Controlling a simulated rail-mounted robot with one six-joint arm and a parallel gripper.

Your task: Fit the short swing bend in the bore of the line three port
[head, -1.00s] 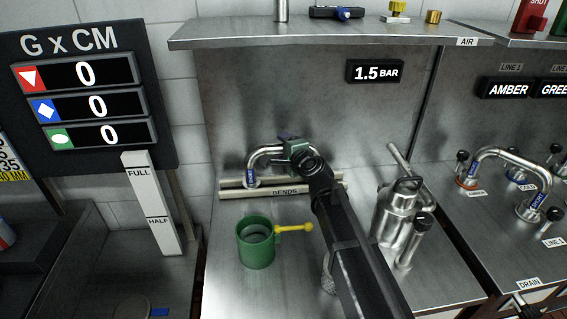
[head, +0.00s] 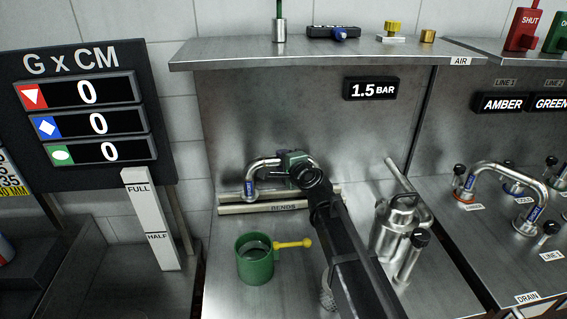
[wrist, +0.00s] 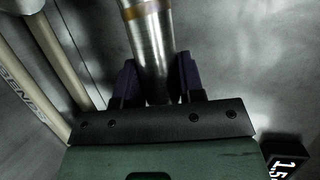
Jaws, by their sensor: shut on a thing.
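A steel bend (head: 262,163) with a blue-labelled collar is at the bends rack (head: 232,209) in the head view. My gripper (head: 290,160) is shut on its upper run, near the right end. In the wrist view the steel tube (wrist: 150,45), with a tan band, lies between the two dark purple fingers (wrist: 157,88). The bend's left leg hangs down at the rack; I cannot tell whether it still touches it. My arm hides the right leg. I cannot make out a port labelled line three.
A green mug (head: 256,262) with a yellow handle stands in front of the rack. A steel canister (head: 396,228) stands right of my arm. Another steel bend (head: 505,175) spans ports on the right bench. A shelf (head: 320,52) overhangs the back.

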